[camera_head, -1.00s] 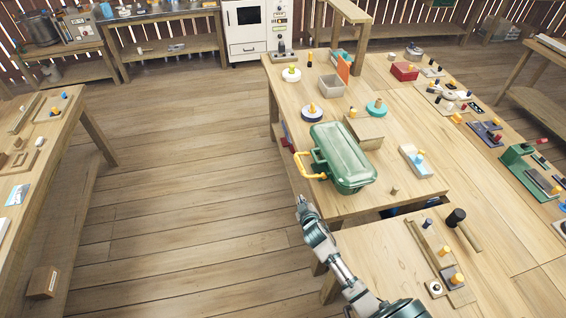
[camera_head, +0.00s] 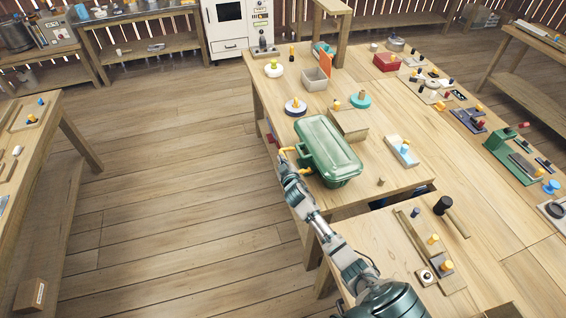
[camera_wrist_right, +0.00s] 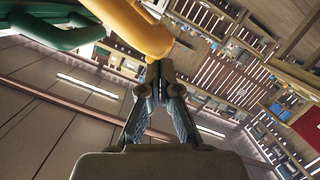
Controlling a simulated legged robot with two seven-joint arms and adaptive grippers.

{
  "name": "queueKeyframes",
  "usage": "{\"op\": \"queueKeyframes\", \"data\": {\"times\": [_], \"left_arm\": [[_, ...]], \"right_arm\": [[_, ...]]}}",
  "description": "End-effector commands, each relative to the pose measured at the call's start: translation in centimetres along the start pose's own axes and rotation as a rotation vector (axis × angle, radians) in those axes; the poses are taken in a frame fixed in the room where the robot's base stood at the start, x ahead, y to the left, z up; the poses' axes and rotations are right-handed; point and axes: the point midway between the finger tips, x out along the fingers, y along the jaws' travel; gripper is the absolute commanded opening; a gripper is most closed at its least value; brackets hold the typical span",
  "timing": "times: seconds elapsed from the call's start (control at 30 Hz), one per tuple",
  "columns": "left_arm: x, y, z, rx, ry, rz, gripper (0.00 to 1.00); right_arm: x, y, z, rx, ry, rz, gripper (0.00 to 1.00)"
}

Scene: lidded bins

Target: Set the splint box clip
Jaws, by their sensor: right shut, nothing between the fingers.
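The green splint box (camera_head: 330,148) sits with its lid down on the wooden table. Its yellow clip (camera_head: 284,150) sticks out from the left side, partly hidden by my right gripper (camera_head: 285,166). In the wrist view the yellow clip (camera_wrist_right: 138,27) is large at the top, beside the green box (camera_wrist_right: 55,30). My right gripper's fingertips (camera_wrist_right: 160,70) come together empty just below the clip's rounded end. I cannot tell whether they touch it. My left gripper is not in view.
A wooden block (camera_head: 348,124) stands close behind the box at the right. A white and blue piece (camera_head: 402,151) and a black-headed mallet (camera_head: 449,212) lie further right.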

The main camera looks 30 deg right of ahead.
Motion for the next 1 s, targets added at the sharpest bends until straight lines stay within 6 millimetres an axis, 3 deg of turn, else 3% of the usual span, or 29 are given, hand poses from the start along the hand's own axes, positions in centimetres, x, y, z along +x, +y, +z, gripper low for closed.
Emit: {"op": "queueKeyframes", "data": {"times": [0.27,0.57,0.7,0.8,1.0], "left_arm": [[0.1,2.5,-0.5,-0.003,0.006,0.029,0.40],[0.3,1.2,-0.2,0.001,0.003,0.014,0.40],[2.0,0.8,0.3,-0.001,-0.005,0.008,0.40],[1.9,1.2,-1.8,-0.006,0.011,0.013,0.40],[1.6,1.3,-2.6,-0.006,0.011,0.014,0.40]], "right_arm": [[0.2,-0.3,1.1,-0.004,0.003,0.002,0.00],[0.2,-0.5,1.2,-0.011,0.004,0.003,0.00],[0.6,-1.8,2.6,-0.124,0.002,0.031,0.00],[0.7,-2.0,2.9,-0.185,0.002,0.046,0.00],[0.7,-1.9,2.8,-0.219,0.002,0.057,0.00]]}}
